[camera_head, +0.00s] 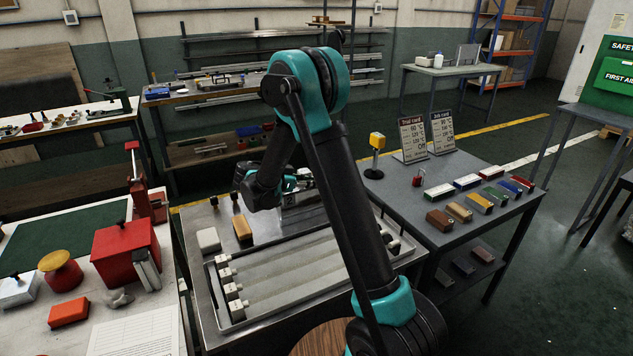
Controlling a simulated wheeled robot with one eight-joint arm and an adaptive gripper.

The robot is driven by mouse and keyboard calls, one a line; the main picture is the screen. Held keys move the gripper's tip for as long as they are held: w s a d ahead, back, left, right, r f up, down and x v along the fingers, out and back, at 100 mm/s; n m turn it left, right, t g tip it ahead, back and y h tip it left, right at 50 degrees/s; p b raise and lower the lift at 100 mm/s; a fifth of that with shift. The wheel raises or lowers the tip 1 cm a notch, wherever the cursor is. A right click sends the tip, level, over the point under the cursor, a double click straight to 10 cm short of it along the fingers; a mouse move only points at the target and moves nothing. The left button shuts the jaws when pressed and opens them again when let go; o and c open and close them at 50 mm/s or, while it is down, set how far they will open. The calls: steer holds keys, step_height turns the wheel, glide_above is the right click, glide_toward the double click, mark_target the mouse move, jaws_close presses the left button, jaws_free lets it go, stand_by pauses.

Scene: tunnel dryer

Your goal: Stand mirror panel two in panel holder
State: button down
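My arm rises across the middle of the view and bends down to the steel bench, where my gripper (290,184) is partly hidden behind my own arm links. Its fingers do not show clearly, so I cannot tell whether it is open or shut. A grey plate with a dark mark like a "2" (290,199), perhaps mirror panel two, shows just below the gripper. Whether the gripper touches it cannot be told. No panel holder can be made out for certain; the bench area behind my arm is hidden.
A shallow metal tray (228,308) with long bars and white blocks fills the bench front. A white block (208,240) and a yellow-brown block (242,227) stand at its back left. A red box (125,252) is on the left table. Coloured blocks and cards (412,138) occupy the right table.

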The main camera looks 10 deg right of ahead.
steer(key=shift+f, duration=0.4)
steer(key=c, duration=1.4)
jaws_free()
steer(key=shift+a, duration=0.1)
steer(key=v, duration=1.1)
steer(key=shift+s+a+r, duration=0.1)
steer(key=shift+a+r, duration=0.05)
steer(key=shift+a, duration=0.2)
steer(key=shift+d, duration=0.1)
